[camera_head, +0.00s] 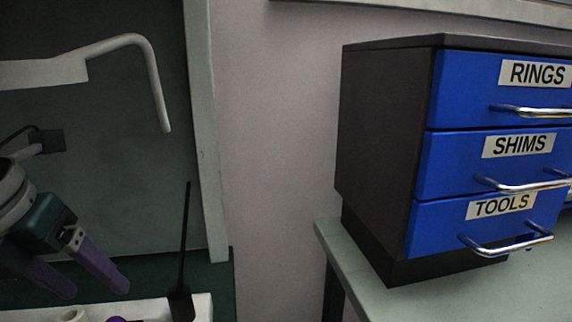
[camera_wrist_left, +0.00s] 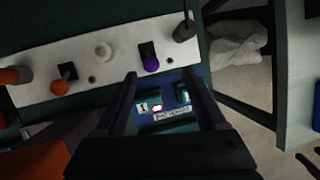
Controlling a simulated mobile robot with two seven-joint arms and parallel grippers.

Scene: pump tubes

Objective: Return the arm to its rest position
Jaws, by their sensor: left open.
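My left gripper (camera_head: 95,291) is at the lower left of the head view, its two purple fingers pointing down and to the right. The fingers are apart with nothing between them. In the left wrist view the open fingers (camera_wrist_left: 160,78) frame a blue panel (camera_wrist_left: 168,112) with a white label and a lit red spot. The gripper appears to be above this panel, clear of it. My right gripper is not in either view.
A white panel (camera_wrist_left: 120,62) carries orange, purple and white parts. A black rod (camera_head: 185,240) stands upright near it. A dark cabinet (camera_head: 385,150) with blue drawers marked RINGS, SHIMS and TOOLS sits on a pale bench (camera_head: 375,302) at right. Bare wall lies between.

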